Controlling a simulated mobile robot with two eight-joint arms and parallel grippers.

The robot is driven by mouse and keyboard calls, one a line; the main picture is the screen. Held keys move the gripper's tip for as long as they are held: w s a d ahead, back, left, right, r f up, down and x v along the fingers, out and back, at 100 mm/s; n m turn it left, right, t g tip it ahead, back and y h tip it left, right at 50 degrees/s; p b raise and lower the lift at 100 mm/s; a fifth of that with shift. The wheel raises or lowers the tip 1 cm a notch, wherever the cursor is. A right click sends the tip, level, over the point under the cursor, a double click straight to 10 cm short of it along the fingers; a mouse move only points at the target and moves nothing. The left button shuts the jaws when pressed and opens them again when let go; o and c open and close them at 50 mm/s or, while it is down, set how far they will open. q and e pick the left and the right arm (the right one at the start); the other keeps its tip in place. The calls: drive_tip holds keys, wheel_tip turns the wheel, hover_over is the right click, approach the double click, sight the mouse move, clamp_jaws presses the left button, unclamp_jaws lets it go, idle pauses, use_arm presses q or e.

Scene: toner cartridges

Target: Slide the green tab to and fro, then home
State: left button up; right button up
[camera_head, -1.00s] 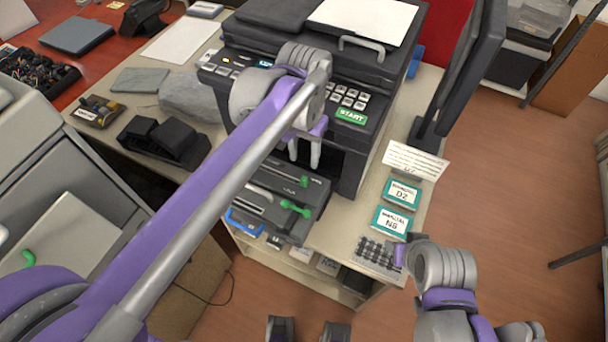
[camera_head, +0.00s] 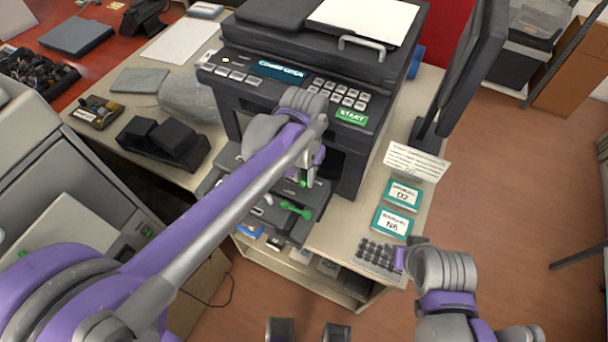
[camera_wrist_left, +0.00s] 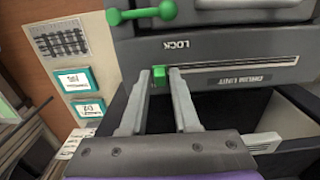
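The small green tab (camera_wrist_left: 158,77) sits at the left end of a slot marked "DRUM UNIT" (camera_wrist_left: 235,68), near the word "LOCK" in the left wrist view. In the head view the green tab (camera_head: 303,183) shows beside my left gripper (camera_head: 308,172). In the wrist view my left gripper (camera_wrist_left: 160,88) has its fingers apart, one on each side of the tab, with small gaps visible. A green lever (camera_head: 295,209) stands on the drawer front nearby. My right gripper (camera_head: 400,257) is over the small keypad; its opening cannot be made out.
The dark printer (camera_head: 310,75) rises behind my left gripper. Two teal-edged manual cards (camera_head: 392,222) and a white note (camera_head: 416,160) lie to the right. A dark monitor (camera_head: 470,70) stands at right.

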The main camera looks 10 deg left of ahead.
use_arm(q)
clamp_jaws()
idle(1.1)
